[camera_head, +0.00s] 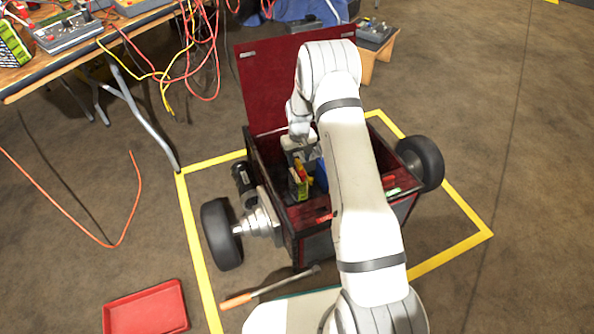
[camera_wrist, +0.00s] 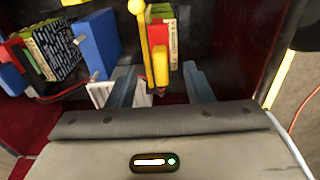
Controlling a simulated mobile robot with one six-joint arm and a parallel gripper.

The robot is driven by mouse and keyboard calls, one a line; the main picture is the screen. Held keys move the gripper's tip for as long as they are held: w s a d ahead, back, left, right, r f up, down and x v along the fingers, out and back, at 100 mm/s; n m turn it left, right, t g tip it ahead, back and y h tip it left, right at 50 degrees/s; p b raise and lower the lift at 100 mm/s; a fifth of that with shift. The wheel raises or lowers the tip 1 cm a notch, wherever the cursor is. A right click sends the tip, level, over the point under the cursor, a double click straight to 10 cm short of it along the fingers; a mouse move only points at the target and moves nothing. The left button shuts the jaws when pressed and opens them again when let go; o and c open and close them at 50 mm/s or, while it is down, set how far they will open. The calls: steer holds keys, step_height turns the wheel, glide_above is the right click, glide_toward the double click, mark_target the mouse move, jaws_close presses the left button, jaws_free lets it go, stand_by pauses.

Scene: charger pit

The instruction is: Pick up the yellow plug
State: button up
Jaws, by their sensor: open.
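A yellow piece (camera_wrist: 160,66), which looks like the yellow plug, shows in the wrist view between my fingers. A yellow rod with a round top (camera_wrist: 144,38) rises beside it; I cannot tell whether they are one thing. My gripper (camera_wrist: 160,88) is open, with one finger on each side of the yellow piece. I cannot tell whether either finger touches it. In the head view my gripper (camera_head: 300,150) is down inside the dark red box (camera_head: 297,219), above a yellow item (camera_head: 300,176); its fingertips are hard to make out there.
Books (camera_wrist: 168,30) stand just behind the yellow piece. A blue block (camera_wrist: 96,44) and more books (camera_wrist: 50,48) stand to the left. The box has a raised lid (camera_head: 268,85) and wheels (camera_head: 221,234). A red tray (camera_head: 145,308) lies on the floor at lower left.

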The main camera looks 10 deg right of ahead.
mark_target(298, 162)
step_height(298, 162, down, 3)
steer(key=shift+r+b, duration=0.1)
steer(key=shift+b, duration=0.2)
jaws_close()
step_height(298, 162, up, 10)
steer(key=p, duration=0.4)
stand_by(0.5)
steer(key=shift+f+b, duration=0.8)
steer(key=shift+f, duration=0.8)
